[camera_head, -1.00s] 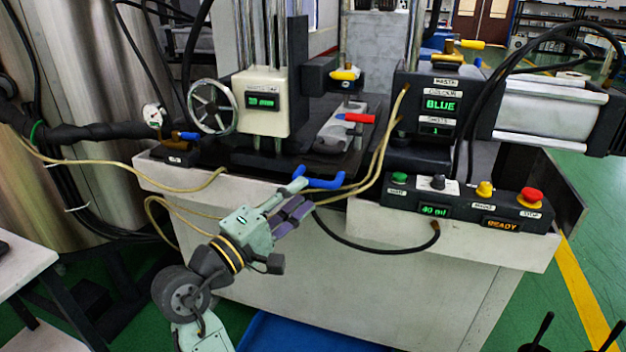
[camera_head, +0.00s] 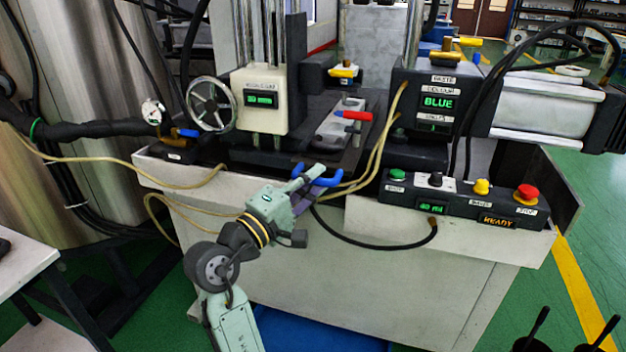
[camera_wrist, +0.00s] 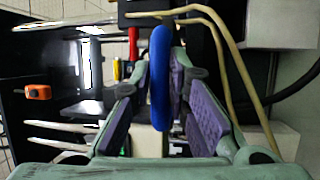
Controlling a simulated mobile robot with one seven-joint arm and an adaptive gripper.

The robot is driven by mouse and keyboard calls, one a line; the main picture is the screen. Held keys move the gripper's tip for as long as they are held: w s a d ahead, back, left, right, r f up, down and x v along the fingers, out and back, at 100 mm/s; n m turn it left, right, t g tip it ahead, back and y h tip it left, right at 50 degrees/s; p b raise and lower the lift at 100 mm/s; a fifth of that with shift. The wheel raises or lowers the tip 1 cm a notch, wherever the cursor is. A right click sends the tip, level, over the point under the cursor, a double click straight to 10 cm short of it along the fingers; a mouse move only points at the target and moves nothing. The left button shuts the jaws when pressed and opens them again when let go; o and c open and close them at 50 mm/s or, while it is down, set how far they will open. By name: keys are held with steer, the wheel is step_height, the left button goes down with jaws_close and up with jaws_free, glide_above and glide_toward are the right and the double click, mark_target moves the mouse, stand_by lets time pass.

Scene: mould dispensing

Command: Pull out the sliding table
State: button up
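The sliding table (camera_head: 338,162) is a dark plate in the machine, with a blue handle (camera_head: 325,180) on its front edge. A grey metal mould block (camera_head: 336,128) with a red-tipped lever (camera_head: 354,115) rests on it. My gripper (camera_head: 308,182) is at the handle. In the wrist view the blue handle (camera_wrist: 159,80) lies between my purple finger pads (camera_wrist: 157,90). The pads are apart, with a gap visible on the left; the right one looks very near the handle, and I cannot tell if it touches.
A control panel (camera_head: 465,203) with buttons is right of the handle. Beige hoses (camera_head: 388,150) run close to the handle's right side, and a black cable (camera_head: 375,247) hangs below. A handwheel (camera_head: 211,104) is at left. The floor in front holds a blue mat (camera_head: 310,332).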

jaws_close()
stand_by(0.6)
